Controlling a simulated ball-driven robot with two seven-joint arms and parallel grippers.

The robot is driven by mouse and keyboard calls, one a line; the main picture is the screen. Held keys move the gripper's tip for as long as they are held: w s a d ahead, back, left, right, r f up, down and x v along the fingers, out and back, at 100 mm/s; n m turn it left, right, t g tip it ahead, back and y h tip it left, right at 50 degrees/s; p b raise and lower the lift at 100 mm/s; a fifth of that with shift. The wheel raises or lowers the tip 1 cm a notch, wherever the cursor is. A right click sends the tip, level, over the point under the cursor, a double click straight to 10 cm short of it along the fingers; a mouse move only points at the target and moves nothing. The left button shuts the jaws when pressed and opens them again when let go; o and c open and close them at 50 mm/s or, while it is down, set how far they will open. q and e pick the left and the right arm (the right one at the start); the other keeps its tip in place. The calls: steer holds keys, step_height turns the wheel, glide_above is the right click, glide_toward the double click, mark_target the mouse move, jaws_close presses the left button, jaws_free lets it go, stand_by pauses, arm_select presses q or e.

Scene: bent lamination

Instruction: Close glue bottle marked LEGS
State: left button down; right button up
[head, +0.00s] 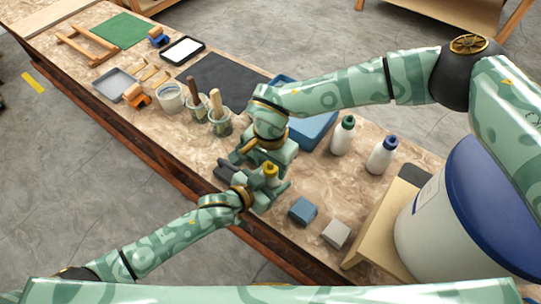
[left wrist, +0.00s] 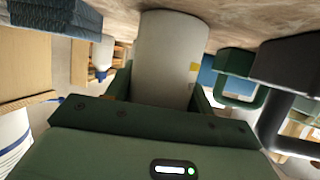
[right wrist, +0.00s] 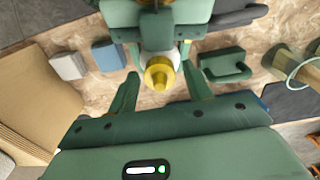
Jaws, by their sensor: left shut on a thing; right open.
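A white bottle with a yellow cap (head: 271,169) stands upright near the table's front edge. My left gripper (left wrist: 163,88) is shut around the white bottle body (left wrist: 168,55), where a small yellow label patch shows at one side. No lettering is readable. My right gripper (right wrist: 158,90) is open above the bottle, with its fingers on either side of the yellow cap (right wrist: 158,73) and apart from it. The cap is on the bottle top; I cannot tell how tightly it sits. In the head view my grippers hide most of the bottle.
White bottles with a green cap (head: 344,135) and a blue cap (head: 383,154) stand to the right. Blue (head: 303,210) and grey (head: 336,233) blocks lie near the front edge. A green handled tool (right wrist: 226,66) lies close beside the bottle. Brush pots (head: 220,120) stand to the left.

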steer(key=c, duration=1)
steer(key=shift+m, duration=0.9)
steer(key=o, duration=1.2)
steer(key=shift+c, duration=0.2)
step_height(320, 180, up, 12)
